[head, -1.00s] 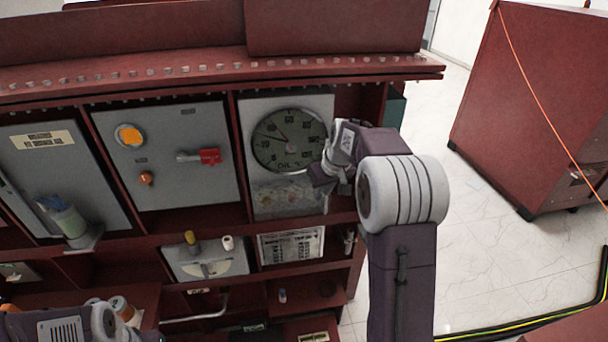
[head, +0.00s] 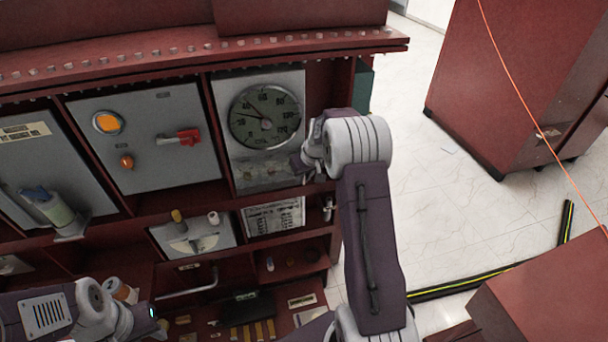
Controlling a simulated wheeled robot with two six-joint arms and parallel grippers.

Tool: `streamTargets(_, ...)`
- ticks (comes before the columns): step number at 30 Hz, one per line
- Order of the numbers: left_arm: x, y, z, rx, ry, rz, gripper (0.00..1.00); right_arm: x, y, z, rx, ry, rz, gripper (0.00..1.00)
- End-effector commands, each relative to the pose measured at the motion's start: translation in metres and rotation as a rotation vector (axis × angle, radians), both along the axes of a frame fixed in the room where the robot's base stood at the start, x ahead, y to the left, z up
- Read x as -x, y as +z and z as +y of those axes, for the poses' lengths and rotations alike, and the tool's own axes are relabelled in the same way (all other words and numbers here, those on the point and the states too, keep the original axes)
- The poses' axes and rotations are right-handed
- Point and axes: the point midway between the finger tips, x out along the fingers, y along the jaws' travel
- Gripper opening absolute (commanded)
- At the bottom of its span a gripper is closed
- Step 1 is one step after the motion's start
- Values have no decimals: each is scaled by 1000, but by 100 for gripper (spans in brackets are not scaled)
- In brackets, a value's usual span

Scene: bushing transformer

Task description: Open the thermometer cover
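The thermometer is a round dark dial (head: 265,117) on a grey panel in the upper middle of the head view. A transparent cover (head: 262,174) appears over the lower part of that panel; its edges are hard to make out. My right gripper (head: 299,163) is at the right edge of the panel, below and right of the dial. Its fingers are small and partly hidden by the wrist, so I cannot tell whether they are open or touch the cover. My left arm (head: 85,308) is at the lower left; its fingers are not clearly seen.
Left of the dial is a grey panel with a red switch (head: 189,137) and an orange lamp (head: 108,123). A green-and-white cylinder (head: 54,210) sits further left.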

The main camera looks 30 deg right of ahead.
Motion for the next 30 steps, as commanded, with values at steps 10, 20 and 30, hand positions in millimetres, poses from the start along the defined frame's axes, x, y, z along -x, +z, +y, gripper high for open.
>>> streamTargets(10, 0, 0, 0, 0, 0, 0, 36, 0, 0, 0, 0, 0, -1, 0)
streamTargets(20, 0, 0, 0, 0, 0, 0, 36, 0, 1, 0, 1, 0, -2, 0)
streamTargets(30, 0, 0, 0, 0, 0, 0, 36, 0, 1, -1, 1, 1, -3, 0)
